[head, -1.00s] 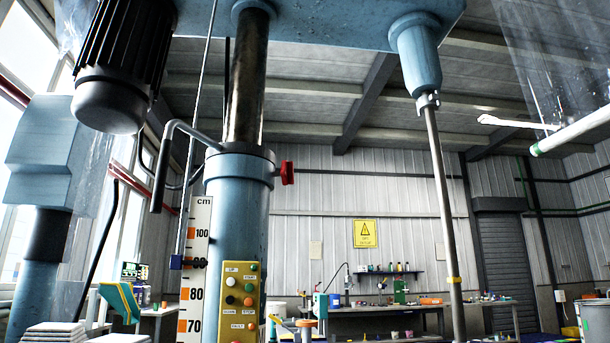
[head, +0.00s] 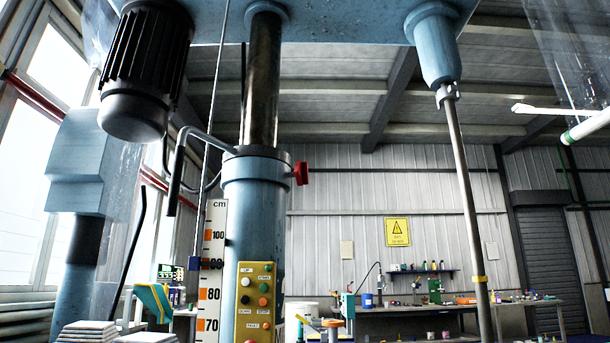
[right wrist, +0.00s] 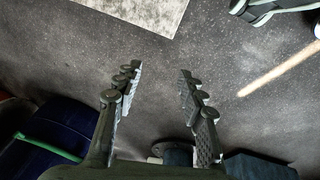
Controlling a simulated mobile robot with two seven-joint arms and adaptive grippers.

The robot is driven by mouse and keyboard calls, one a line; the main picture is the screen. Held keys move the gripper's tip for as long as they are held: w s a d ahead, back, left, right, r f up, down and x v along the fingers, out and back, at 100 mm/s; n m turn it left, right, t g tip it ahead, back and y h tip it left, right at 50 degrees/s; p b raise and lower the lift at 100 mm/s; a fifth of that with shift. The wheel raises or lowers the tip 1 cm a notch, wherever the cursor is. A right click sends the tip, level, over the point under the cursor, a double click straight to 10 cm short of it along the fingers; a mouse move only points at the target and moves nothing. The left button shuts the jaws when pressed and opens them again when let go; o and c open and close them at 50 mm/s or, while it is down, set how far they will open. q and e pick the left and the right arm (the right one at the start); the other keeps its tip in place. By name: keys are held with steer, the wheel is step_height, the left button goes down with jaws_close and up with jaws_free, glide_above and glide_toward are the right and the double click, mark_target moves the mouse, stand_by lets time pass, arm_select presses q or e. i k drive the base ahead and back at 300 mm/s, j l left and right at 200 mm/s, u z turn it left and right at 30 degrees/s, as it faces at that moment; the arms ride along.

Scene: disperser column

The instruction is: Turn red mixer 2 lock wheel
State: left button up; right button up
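The red lock wheel (head: 301,173) sits on the right side of the collar at the top of the blue disperser column (head: 255,200) in the head view. The collar is just below the dark shaft (head: 262,85). Neither gripper shows in the head view. In the right wrist view my right gripper (right wrist: 162,80) is open, its two fingers apart with nothing between them, above grey floor. The red wheel does not show in that view. My left gripper is not in view.
A bent grey handle (head: 178,165) reaches out left of the collar. A dark motor (head: 145,75) hangs upper left, and a mixer shaft (head: 465,190) hangs right. A workbench (head: 400,312) stands behind.

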mark_target(300, 172)
steer(key=i+j, duration=0.2)
steer(key=j, duration=0.25)
steer(key=i+j+u, duration=0.25)
steer(key=i, duration=0.3)
steer(key=i+u, duration=0.25)
steer(key=i, duration=0.35)
steer(key=i+l+u, duration=0.1)
steer(key=l, duration=0.25)
steer(key=i+l+u, duration=0.15)
steer(key=l, duration=0.25)
steer(key=i+l+u, duration=0.1)
steer(key=l, duration=0.3)
steer(key=l+u, duration=0.2)
steer(key=l, duration=1.2)
steer(key=i+l+u, duration=0.1)
steer(key=i, duration=0.2)
